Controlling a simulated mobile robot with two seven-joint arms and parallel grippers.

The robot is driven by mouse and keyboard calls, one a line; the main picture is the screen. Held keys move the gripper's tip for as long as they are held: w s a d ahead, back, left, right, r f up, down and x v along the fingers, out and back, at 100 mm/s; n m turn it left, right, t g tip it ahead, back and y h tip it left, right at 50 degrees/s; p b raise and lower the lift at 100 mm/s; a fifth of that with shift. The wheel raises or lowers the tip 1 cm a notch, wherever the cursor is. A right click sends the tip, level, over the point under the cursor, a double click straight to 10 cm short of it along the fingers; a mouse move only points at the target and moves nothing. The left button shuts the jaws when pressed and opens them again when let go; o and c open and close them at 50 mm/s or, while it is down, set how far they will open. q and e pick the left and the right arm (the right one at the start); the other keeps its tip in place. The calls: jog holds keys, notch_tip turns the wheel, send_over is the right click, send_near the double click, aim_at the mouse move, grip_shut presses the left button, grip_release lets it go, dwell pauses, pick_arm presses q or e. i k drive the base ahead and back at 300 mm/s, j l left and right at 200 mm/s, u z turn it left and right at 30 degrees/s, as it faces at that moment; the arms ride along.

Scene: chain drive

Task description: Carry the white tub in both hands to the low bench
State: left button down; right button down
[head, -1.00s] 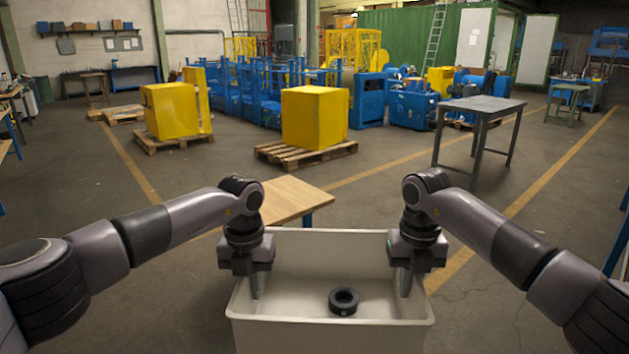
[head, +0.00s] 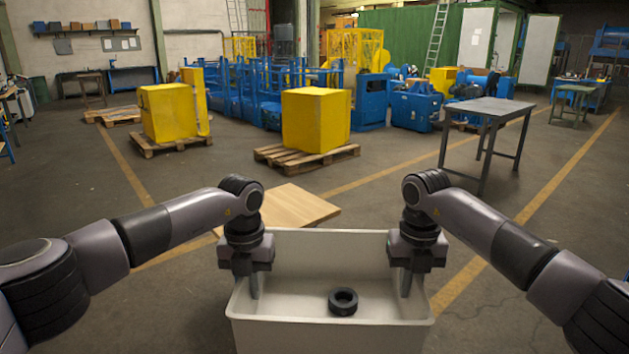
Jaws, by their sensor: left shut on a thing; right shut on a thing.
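The white tub (head: 330,335) is in front of me at the bottom middle of the head view, held level between my two grippers. A black ring (head: 343,301) lies on its floor. My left gripper (head: 254,285) is shut on the tub's left side wall. My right gripper (head: 405,283) is shut on its right side wall. A low bench with a light wooden top (head: 290,207) stands just beyond the tub, left of centre. The tub and my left arm hide part of it, and its legs are out of sight.
Yellow boxes on pallets stand further off, one at centre (head: 316,120) and one at left (head: 170,110). A grey table (head: 487,108) stands at the right. Blue machines and racks fill the back. Floor around the low bench looks clear.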

aim_at(269, 211)
jog(key=i+j, duration=0.1)
jog(key=i, duration=0.4)
jog(key=i+j+z, duration=0.1)
jog(key=i, duration=0.4)
jog(key=i+j+z, duration=0.1)
jog(key=i+z, duration=0.35)
jog(key=i, duration=0.5)
jog(key=i+z, duration=0.1)
jog(key=i, duration=0.4)
jog(key=i+u, duration=0.25)
jog(key=i, duration=0.2)
jog(key=i+u, duration=0.75)
